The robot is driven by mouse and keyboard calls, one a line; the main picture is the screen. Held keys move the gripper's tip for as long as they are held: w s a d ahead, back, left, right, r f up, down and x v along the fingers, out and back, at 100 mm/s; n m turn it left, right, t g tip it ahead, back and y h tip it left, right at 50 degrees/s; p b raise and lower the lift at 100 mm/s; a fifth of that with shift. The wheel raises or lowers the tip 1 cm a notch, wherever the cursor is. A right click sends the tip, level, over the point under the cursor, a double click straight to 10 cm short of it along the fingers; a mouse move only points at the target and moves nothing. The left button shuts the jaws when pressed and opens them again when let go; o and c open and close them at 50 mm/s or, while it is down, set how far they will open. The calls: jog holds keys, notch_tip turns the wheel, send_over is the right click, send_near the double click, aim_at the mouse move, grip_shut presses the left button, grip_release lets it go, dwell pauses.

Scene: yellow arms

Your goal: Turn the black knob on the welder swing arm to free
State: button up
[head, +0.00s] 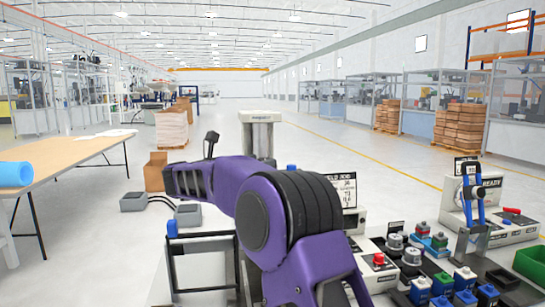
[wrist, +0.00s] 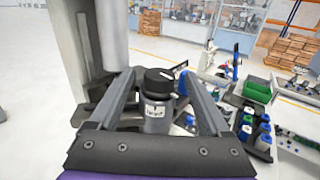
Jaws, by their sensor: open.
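In the wrist view, a round black knob (wrist: 158,82) with a white mark pointing up and to the right sits on top of a grey cylinder (wrist: 155,112) with a white label. The label is too small to read surely. My gripper (wrist: 160,74) is open, with one finger on each side of the knob. I cannot tell whether either finger touches it. In the head view, my purple arm reaches up and left, and I cannot make out the knob or the fingers there. A pale column (head: 260,135) stands behind the arm.
In the wrist view, a pale upright post (wrist: 75,50) stands close on the left. A bench with coloured blocks (head: 440,285), a red button (head: 378,259) and a green bin (head: 531,262) lies right. A wooden table (head: 75,158) with a blue roll (head: 15,174) stands left.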

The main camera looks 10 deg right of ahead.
jog(key=x, duration=0.6)
grip_shut()
dwell(0.3)
jog(key=shift+f, duration=0.1)
jog(key=shift+w+a+n+t+y+b, duration=0.2)
jog(key=shift+a+n+t+y+b, duration=0.65)
jog(key=shift+n+y, duration=1.75)
jog(key=shift+w+a+n+t+y+b, duration=0.1)
jog(key=shift+w+n+t+y+b, duration=0.2)
jog(key=shift+n+t+y, duration=2.25)
jog(key=shift+w+a+n+t+y+b, duration=0.1)
jog(key=shift+a+n+y+b, duration=0.9)
jog(key=shift+y, duration=2.85)
jog(key=shift+d+n+y+p, duration=0.35)
jog(key=shift+n+y, duration=0.15)
jog(key=shift+n, duration=0.15)
